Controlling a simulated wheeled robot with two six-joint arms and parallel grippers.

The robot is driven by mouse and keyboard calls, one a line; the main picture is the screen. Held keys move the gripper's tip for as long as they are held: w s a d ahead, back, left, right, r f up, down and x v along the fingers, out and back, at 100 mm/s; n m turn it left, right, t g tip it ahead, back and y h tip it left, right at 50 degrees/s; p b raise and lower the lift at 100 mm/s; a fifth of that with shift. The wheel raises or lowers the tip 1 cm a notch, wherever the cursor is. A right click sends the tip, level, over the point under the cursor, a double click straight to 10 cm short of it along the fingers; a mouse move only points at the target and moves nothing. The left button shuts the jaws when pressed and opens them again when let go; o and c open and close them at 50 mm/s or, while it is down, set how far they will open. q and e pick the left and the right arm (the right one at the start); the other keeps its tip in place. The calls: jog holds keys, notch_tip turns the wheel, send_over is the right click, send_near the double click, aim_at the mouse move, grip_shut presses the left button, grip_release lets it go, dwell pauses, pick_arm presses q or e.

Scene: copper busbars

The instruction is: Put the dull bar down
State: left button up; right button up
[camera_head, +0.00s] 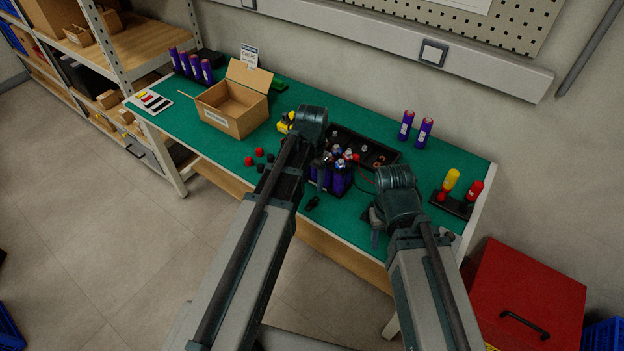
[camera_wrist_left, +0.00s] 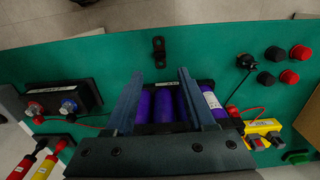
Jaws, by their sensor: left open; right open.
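I cannot make out a dull bar in either view. My left gripper (camera_head: 322,165) is over the purple cells (camera_head: 341,180) near the middle of the bench. In the left wrist view the left gripper's fingers (camera_wrist_left: 160,100) are spread wide, with purple cells (camera_wrist_left: 165,105) below and nothing visibly held between them. My right gripper (camera_head: 376,228) is at the right front of the bench, seen from behind; no bar shows in it. A black tray (camera_head: 398,156) behind the cells holds a small orange-brown piece (camera_head: 378,160), too small to identify.
An open cardboard box (camera_head: 233,103) and several red and black caps (camera_head: 259,152) are to the left. A small black clip (camera_head: 312,203) lies near the front edge. Two purple cells (camera_head: 424,133) stand at the back. Yellow and red-handled tools (camera_head: 451,181) stand right.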

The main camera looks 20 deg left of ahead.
pick_arm(q)
notch_tip(320, 180, up, 4)
jog(key=p, duration=0.3)
jog(key=s+d+y, duration=0.1)
jog(key=s+d, duration=0.9)
jog(key=s, duration=0.4)
jog(key=shift+s+d+r, duration=0.15)
jog(key=shift+d, duration=0.1)
pick_arm(e)
notch_tip(320, 180, up, 4)
jog(key=shift+r, duration=0.1)
